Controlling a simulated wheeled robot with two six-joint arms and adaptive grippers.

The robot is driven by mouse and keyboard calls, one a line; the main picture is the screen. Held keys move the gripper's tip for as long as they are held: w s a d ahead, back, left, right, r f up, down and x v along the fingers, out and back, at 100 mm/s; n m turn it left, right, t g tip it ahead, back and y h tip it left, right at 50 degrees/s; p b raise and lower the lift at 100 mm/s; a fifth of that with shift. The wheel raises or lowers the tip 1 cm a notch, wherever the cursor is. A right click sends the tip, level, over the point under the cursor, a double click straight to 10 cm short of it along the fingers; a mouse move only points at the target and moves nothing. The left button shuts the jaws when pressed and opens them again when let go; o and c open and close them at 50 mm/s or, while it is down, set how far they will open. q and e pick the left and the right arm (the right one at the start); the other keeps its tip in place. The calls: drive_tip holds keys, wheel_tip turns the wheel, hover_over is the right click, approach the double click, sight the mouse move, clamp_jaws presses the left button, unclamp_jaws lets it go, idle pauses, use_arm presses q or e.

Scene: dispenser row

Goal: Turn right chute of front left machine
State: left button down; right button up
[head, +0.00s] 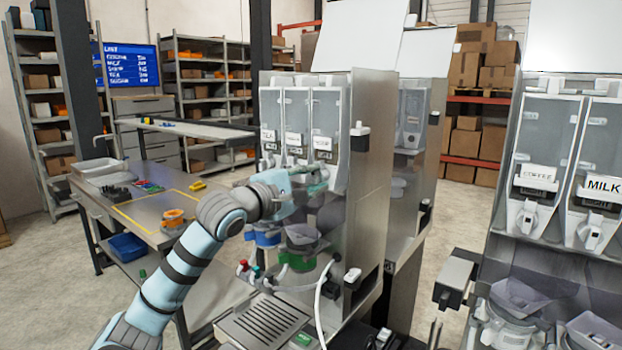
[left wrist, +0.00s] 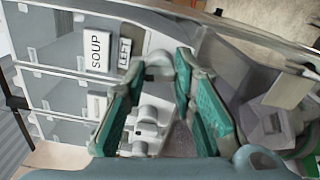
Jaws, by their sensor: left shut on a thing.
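The front left machine (head: 370,170) stands at the centre of the head view, with three clear canisters (head: 327,110) side by side. The label on the right canister reads SOUP (left wrist: 97,52) in the left wrist view, with a small LEFT sign (left wrist: 124,53) beside it. My left gripper (head: 318,176) is at the front of this canister, below its label. Its teal fingers are shut on the pale right chute (left wrist: 159,66), which shows between the fingertips. In the head view the gripper mostly hides this chute. Another white chute (left wrist: 148,130) shows farther back between the fingers. My right gripper is out of view.
Below the arm are blue (head: 264,238) and green (head: 298,262) funnel holders and a drip grille (head: 262,320). A hose (head: 320,300) hangs at the machine's front. Another machine with COFFEE (head: 538,173) and MILK labels stands at right. A workbench (head: 150,212) is at left.

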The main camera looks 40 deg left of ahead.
use_arm(q)
drive_tip(key=shift+f+m, duration=0.1)
drive_tip(key=shift+m, duration=1)
drive_tip(key=c, duration=1.3)
unclamp_jaws()
drive_tip(key=shift+f, duration=0.1)
